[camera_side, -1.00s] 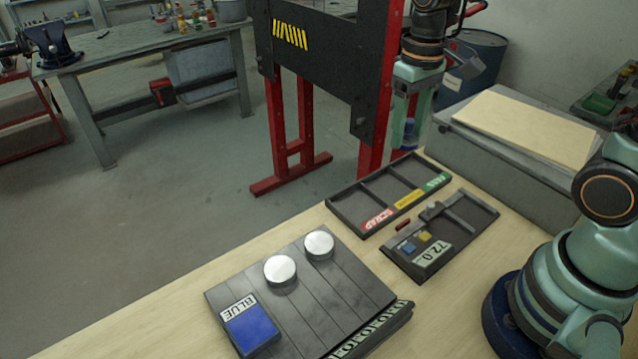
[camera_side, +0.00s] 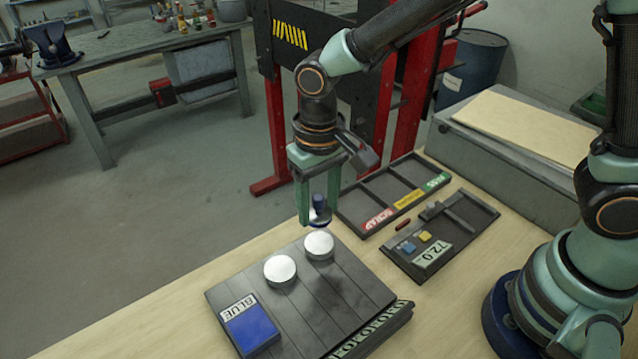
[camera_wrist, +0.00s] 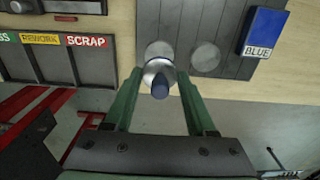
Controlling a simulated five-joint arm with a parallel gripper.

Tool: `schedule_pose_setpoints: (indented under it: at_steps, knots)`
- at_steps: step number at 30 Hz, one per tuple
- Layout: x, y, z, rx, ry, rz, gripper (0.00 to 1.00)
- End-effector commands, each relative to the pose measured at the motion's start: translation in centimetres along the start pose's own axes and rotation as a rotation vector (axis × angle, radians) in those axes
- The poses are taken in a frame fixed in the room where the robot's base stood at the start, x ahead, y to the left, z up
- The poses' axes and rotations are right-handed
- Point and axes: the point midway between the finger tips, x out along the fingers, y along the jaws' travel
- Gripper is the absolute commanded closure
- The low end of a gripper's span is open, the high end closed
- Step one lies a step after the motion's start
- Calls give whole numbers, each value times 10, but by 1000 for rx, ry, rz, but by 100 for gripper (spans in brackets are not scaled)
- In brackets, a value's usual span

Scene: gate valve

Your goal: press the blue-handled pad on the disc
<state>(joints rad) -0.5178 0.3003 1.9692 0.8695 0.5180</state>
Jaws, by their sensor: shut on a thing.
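Two pale round discs lie on the dark slatted board: a far disc (camera_side: 319,246) and a near disc (camera_side: 280,270). My gripper (camera_side: 319,207) points down and is shut on the blue-handled pad (camera_side: 319,203), handle up. The pad hangs upright just above the far disc, apparently with a small gap. In the wrist view the pad (camera_wrist: 159,84) sits between the green fingers, covering part of the far disc (camera_wrist: 158,51). The near disc (camera_wrist: 205,57) is to its right there.
A blue block labelled BLUE (camera_side: 249,327) is at the board's front left. A dark tray with SCRAP and other labels (camera_side: 388,196) stands behind right. A panel with buttons and a 72.0 display (camera_side: 437,252) lies to the right of the board.

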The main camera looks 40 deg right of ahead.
Motion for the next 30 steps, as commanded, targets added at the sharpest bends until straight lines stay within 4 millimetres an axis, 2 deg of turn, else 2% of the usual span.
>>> schedule_pose_setpoints:
  at_steps: [15, 21, 30]
  knots:
    - [47, 1, 0, 0, -3, 2, 88]
    - [54, 1, 0, 0, -2, 1, 88]
    - [55, 1, 0, 0, -1, 1, 88]
